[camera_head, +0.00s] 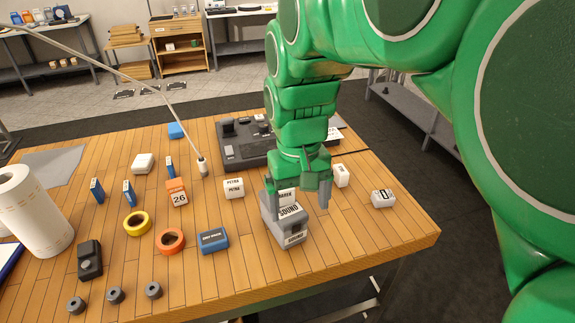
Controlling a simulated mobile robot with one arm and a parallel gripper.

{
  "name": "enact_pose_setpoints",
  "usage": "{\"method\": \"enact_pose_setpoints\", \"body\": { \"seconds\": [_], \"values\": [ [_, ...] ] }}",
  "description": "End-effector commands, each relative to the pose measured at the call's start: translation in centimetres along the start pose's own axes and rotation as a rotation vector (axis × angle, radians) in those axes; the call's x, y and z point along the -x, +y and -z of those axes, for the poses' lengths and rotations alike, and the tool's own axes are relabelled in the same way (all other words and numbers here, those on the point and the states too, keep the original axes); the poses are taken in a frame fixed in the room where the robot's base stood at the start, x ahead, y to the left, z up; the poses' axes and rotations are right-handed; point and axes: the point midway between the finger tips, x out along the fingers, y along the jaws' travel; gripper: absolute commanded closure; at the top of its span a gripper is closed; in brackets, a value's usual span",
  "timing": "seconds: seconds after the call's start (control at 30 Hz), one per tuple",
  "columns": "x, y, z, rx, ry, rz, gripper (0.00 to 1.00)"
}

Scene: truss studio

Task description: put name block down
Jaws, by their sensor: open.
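My gripper (296,196) points down over the right part of the table, its jaws open. A small white name block (286,195), its lettering partly hidden, shows between the fingers. It appears to rest on a grey block labelled SOUND (293,238); whether a finger touches it cannot be told. Another white name block reading PETRA (233,188) stands on the table to the left of my gripper.
A dark grey console (240,150) lies behind my gripper. White blocks (383,198) and (341,175) stand to the right. A blue block (213,240), an orange block marked 26 (177,193), tape rolls (170,241) and a thin microphone (203,167) are to the left.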

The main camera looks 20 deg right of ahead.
Motion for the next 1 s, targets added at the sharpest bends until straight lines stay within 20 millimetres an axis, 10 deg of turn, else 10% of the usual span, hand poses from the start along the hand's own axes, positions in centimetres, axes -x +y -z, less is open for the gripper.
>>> {"method": "enact_pose_setpoints", "body": {
  "seconds": [0.43,1.0],
  "values": [
    [-5.3,0.0,-12.1,-0.009,-0.066,-0.003,0.11],
    [-6.3,-0.1,-13.8,-0.009,-0.078,-0.001,0.11]
  ]
}}
